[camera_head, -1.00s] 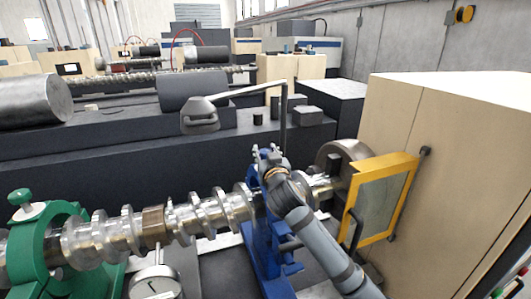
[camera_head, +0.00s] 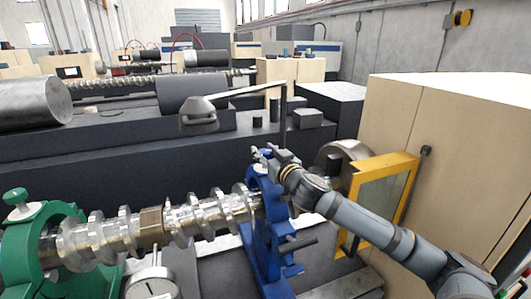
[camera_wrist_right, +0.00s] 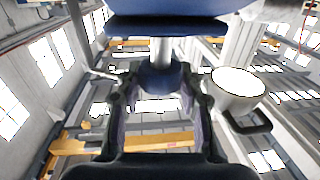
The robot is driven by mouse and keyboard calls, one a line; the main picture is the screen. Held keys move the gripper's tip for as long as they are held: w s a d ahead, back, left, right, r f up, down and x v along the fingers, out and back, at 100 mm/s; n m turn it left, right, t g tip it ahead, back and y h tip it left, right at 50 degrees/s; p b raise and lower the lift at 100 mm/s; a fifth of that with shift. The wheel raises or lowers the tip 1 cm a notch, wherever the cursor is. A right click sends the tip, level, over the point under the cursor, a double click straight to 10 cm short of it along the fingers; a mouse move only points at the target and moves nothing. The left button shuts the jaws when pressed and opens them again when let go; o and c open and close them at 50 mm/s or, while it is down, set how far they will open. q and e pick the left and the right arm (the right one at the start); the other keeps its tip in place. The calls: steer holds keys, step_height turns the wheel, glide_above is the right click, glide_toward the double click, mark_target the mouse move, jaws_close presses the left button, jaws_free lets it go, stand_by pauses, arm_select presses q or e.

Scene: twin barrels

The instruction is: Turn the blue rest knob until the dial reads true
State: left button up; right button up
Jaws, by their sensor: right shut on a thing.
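The blue rest (camera_head: 262,230) stands around the right part of the shiny shaft (camera_head: 205,217). My right gripper (camera_head: 264,158) is at the top of the blue rest, with its arm coming from the lower right. In the right wrist view its fingers (camera_wrist_right: 160,88) are shut on the blue knob (camera_wrist_right: 160,76), with a pale stem and more blue beyond. In the head view the gripper hides most of the knob. The round dial (camera_head: 152,284) sits below the shaft, cut by the bottom edge; its reading is too small to tell. My left gripper is not in view.
A green rest (camera_head: 62,222) holds the shaft at left. A yellow-framed guard (camera_head: 378,203) and a chuck (camera_head: 340,156) stand close to my right arm, with a tall beige cabinet (camera_head: 455,150) beyond. A lamp (camera_head: 199,115) on a bent arm hangs above the shaft.

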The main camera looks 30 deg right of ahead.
mark_target(265, 150)
steer(key=shift+f, duration=0.15)
steer(key=o, duration=1.2)
steer(key=shift+w, duration=0.2)
steer(key=shift+s+r, duration=0.1)
steer(key=shift+r, duration=0.15)
step_height(265, 150, up, 10)
steer(key=shift+f, duration=0.25)
